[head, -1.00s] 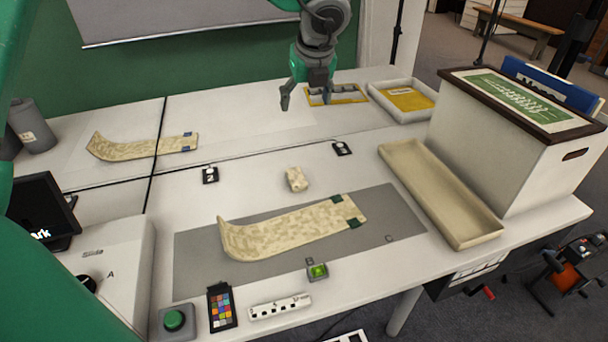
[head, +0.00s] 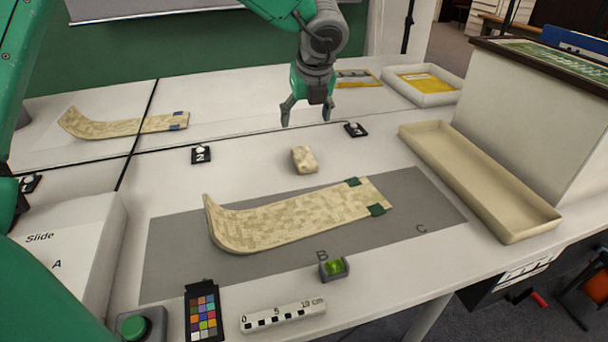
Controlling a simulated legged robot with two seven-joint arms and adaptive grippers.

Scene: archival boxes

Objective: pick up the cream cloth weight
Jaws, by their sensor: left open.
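The cream cloth weight (head: 304,160) is a small mottled cream block. It lies on the white table just behind the grey mat, in the middle of the head view. My left gripper (head: 306,117) points down with its two fingers spread and nothing between them. It appears above and beyond the weight, apart from it. My right gripper is not in view.
A curled patterned strip (head: 295,216) with green end tabs lies on the grey mat (head: 180,270). A similar strip (head: 120,127) lies back left. Number markers (head: 201,154) flank the weight. A long cream tray (head: 480,185) and a large box (head: 520,110) stand right.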

